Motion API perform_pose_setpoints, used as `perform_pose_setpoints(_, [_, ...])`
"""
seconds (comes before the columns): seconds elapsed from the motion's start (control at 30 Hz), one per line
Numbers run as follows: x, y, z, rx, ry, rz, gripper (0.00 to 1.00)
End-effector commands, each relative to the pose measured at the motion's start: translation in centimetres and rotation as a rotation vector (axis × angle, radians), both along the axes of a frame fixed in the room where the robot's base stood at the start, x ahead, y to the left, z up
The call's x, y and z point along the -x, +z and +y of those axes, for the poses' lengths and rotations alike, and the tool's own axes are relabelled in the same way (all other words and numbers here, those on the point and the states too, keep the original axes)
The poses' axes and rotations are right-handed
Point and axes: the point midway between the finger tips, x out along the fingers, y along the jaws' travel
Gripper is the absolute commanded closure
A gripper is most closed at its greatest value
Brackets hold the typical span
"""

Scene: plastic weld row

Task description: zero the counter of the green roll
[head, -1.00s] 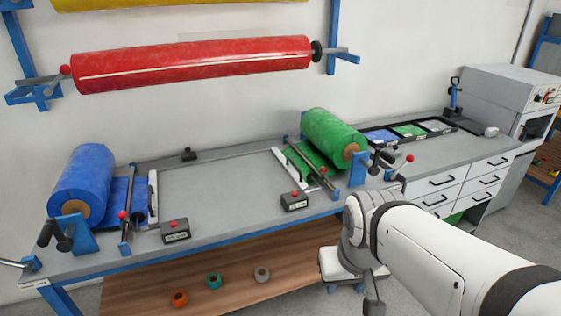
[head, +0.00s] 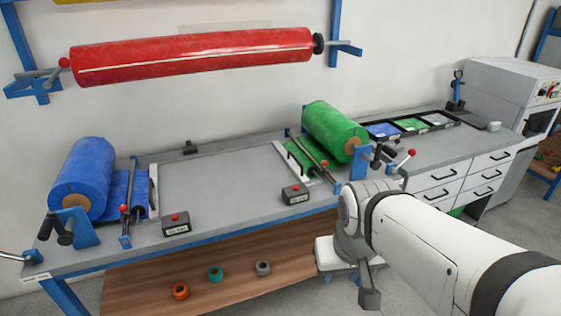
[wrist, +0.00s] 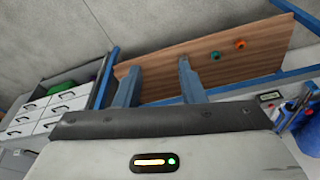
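The green roll (head: 335,132) rests in its holder at the right part of the bench, with green film running out under a bar. A small dark counter box (head: 295,194) with a red button and a pale display stands at the bench's front edge, left of the green roll. The display is too small to read. My gripper shows in the wrist view (wrist: 156,66) with its two blue fingers apart and nothing between them.
A similar counter box (head: 176,224) stands near the blue roll (head: 84,180) on the left. A red roll (head: 190,58) hangs on the wall above. A wooden shelf (head: 220,268) lies below.

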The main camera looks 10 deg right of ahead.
Motion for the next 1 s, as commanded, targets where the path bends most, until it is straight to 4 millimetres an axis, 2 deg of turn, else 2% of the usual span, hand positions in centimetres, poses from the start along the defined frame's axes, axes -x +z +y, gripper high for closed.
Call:
perform_pose_setpoints(0.07, [0.0, 0.0, 0.0, 0.0, 0.0, 0.0, 0.69])
perform_pose_setpoints(0.43, [0.0, 0.0, 0.0, 0.0, 0.0, 0.0, 1.0])
perform_pose_setpoints(1.0, [0.0, 0.0, 0.0, 0.0, 0.0, 0.0, 1.0])
